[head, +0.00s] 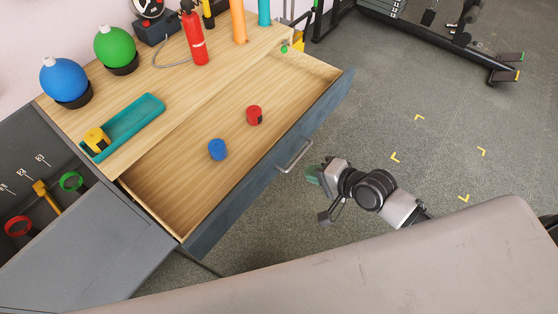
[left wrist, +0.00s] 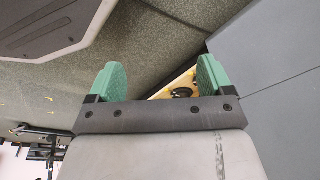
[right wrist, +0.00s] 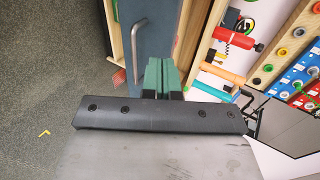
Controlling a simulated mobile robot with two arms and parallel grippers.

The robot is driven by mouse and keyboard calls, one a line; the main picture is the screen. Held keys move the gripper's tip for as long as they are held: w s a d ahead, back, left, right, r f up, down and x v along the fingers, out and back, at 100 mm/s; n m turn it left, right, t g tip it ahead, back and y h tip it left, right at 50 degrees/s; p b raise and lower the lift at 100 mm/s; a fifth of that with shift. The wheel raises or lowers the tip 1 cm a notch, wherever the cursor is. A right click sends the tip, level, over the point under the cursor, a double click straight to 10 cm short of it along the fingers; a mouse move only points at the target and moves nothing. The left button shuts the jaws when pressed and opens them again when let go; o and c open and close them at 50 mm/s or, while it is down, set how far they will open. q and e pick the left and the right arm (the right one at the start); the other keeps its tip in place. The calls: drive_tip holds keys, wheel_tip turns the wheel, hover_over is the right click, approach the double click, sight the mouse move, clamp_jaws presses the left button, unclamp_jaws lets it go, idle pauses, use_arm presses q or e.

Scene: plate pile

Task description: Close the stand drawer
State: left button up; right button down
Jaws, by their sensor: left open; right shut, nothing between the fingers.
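The stand drawer (head: 262,172) is pulled well out in the head view, its wooden inside showing beyond a dark blue-grey front. A metal bar handle (head: 295,156) is on that front; it also shows in the right wrist view (right wrist: 137,52). My right gripper (head: 312,175) is shut and empty, outside the drawer close to the handle; contact cannot be told. In the right wrist view its fingers (right wrist: 161,75) are together in front of the drawer front (right wrist: 157,35). My left gripper (left wrist: 159,78) is open and empty; it is outside the head view.
A blue cylinder (head: 217,149) and a red one (head: 254,115) lie in the drawer. The stand top (head: 175,125) bears a teal tray (head: 125,130), green and blue balls and a red extinguisher (head: 194,38). Open floor (head: 430,130) lies to the right.

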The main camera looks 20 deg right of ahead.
sight(273, 158)
drive_tip(key=x, duration=0.3)
drive_tip(key=b+x, duration=0.1)
drive_tip(key=x, duration=0.2)
drive_tip(key=r+b+x, duration=0.1)
drive_tip(key=x, duration=0.2)
drive_tip(key=shift+w+a, duration=0.3)
drive_tip(key=shift+w, duration=0.15)
use_arm(q)
drive_tip(key=w+r, duration=0.3)
drive_tip(key=r, duration=0.4)
drive_tip(key=shift+w+d+r, duration=0.15)
drive_tip(key=shift+d+r, duration=0.05)
drive_tip(key=shift+r, duration=0.05)
use_arm(e)
drive_tip(key=shift+w+a, duration=0.45)
drive_tip(key=shift+w, duration=0.1)
use_arm(q)
drive_tip(key=shift+t, duration=0.3)
use_arm(e)
drive_tip(key=shift+w, duration=0.1)
